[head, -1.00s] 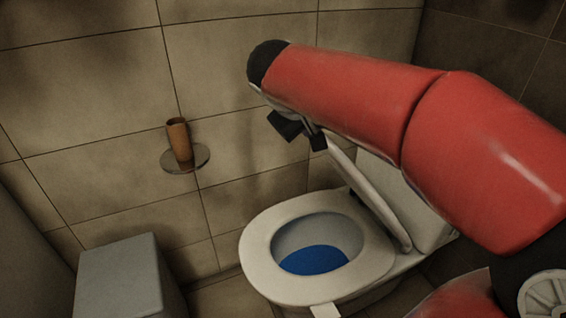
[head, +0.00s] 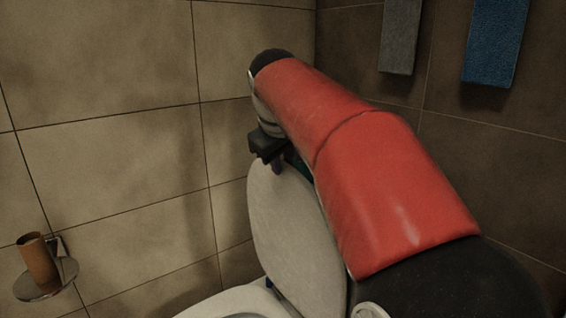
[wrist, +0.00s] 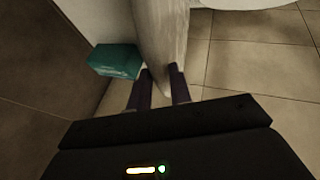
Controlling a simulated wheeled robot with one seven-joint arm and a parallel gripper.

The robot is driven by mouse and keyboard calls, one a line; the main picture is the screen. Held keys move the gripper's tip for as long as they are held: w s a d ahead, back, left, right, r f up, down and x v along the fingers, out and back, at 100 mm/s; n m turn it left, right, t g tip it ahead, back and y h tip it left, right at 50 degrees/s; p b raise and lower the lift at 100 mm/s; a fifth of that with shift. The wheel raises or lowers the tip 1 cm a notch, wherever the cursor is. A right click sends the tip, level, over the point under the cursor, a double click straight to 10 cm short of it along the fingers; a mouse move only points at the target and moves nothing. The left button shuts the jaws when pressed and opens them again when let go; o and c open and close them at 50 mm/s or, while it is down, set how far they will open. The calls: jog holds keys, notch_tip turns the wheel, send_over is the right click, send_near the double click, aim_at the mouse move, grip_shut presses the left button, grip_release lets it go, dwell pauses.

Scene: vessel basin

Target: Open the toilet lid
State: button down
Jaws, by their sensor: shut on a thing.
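The toilet lid (head: 290,225) stands raised, close to upright, in the head view, with part of it hidden behind my red arm. A piece of the toilet's pale seat or rim (head: 235,303) shows at the bottom edge. My gripper (head: 277,165) is at the top edge of the lid. In the wrist view the two dark fingers (wrist: 159,88) are on either side of the lid's edge (wrist: 162,35), shut on it.
A brown cup (head: 38,262) stands on a round wall holder (head: 48,283) at lower left. A grey towel (head: 399,38) and a blue towel (head: 494,42) hang on the right wall. A teal box (wrist: 115,60) is on the floor beside the lid in the wrist view. Tiled walls stand close behind.

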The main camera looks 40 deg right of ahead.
jog(key=shift+f, duration=0.25)
jog(key=c, duration=1.3)
grip_release()
jog(key=shift+r, duration=0.1)
jog(key=v, duration=0.7)
jog(key=shift+s+a+r+p, duration=0.1)
jog(key=shift+s+r+p, duration=0.05)
jog(key=shift+r+p, duration=0.2)
jog(key=s+a+f+y, duration=0.1)
jog(key=s+a+f, duration=0.3)
jog(key=a+f, duration=0.2)
jog(key=s+a+f+y, duration=0.1)
jog(key=s+a+f, duration=0.3)
jog(key=f, duration=0.7)
jog(key=s+a+f+t+y, duration=0.1)
jog(key=s+a+f+y, duration=0.1)
jog(key=s+a+f, duration=0.3)
jog(key=shift+a+f+m, duration=0.2)
jog(key=shift+a+f, duration=0.6)
jog(key=shift+f, duration=0.15)
jog(key=shift+a+f+m, duration=0.2)
jog(key=shift+a+f, duration=0.65)
jog(key=shift+f, duration=0.15)
